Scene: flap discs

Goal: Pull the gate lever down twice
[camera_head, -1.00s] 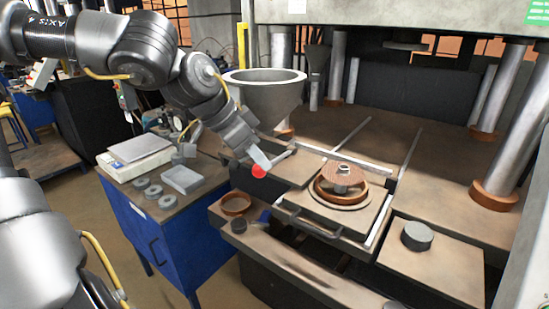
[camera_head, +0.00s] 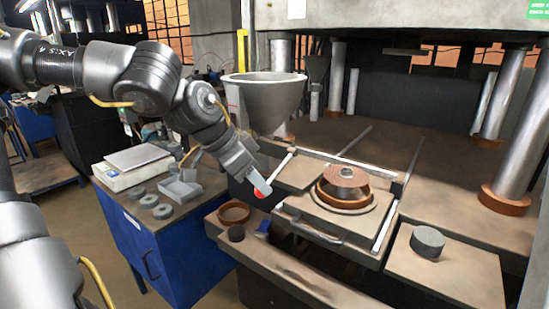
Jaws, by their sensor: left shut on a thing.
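The gate lever (camera_head: 281,168) is a pale rod below the grey hopper (camera_head: 265,105), with a red knob (camera_head: 258,194) at its end. It slopes down to the left from its upper end near the press bed. My left gripper (camera_head: 262,187) is shut on the knob end of the lever, and its fingers hide part of the knob. My right gripper is not in view.
A mould with a brown disc (camera_head: 347,178) sits on a sliding plate right of the lever. A brown ring (camera_head: 233,212) lies on the ledge below the knob. A blue cabinet (camera_head: 180,245) with a scale (camera_head: 133,165) stands at left. A dark cylinder (camera_head: 427,241) stands at right.

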